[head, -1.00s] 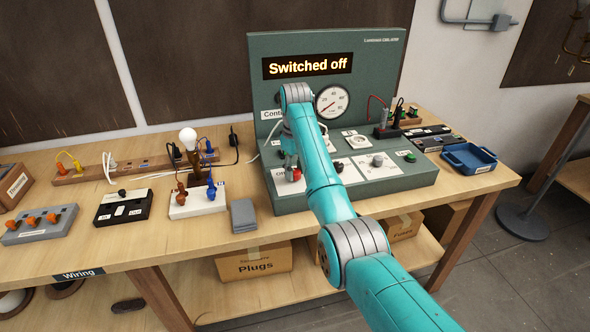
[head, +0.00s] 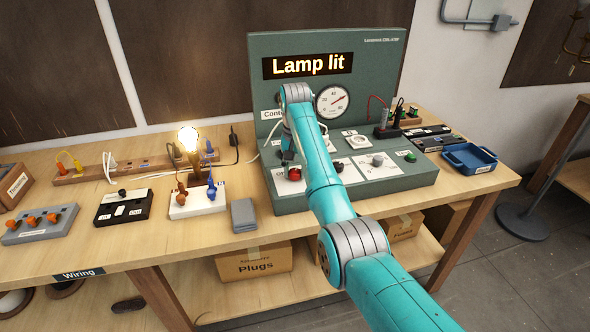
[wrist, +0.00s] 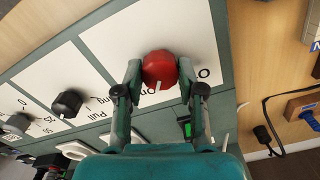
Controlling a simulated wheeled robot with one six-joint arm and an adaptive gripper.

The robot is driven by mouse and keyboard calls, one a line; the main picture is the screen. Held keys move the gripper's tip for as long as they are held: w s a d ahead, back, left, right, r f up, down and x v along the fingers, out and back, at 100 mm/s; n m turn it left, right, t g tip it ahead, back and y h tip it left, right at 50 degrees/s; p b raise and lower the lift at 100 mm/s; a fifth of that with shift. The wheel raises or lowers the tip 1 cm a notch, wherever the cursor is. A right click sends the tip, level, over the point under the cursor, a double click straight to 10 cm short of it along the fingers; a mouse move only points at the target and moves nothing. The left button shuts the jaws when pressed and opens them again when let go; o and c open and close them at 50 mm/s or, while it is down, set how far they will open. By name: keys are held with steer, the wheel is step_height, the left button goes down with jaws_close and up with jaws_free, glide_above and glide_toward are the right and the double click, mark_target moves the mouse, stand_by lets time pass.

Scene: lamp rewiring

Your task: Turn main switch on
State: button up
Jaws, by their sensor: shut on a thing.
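The main switch is a red round knob with a white pointer mark (wrist: 160,70) on a white plate of the console. It also shows in the head view (head: 295,174). My gripper (wrist: 160,73) has a finger on each side of the knob and is shut on it. In the head view my gripper is partly hidden behind my arm. The console display (head: 307,65) reads "Lamp lit". The bulb (head: 188,138) on the white-based lamp board (head: 184,210) glows.
A black knob (wrist: 68,103) sits beside the red one on the console. A blue tray (head: 470,157) stands at the table's right end. A grey block (head: 244,215) lies left of the console. Wired boards and a power strip (head: 75,177) fill the left side.

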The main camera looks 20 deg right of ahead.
steer(key=shift+m, duration=1)
steer(key=o, duration=1.1)
steer(key=shift+o, duration=0.2)
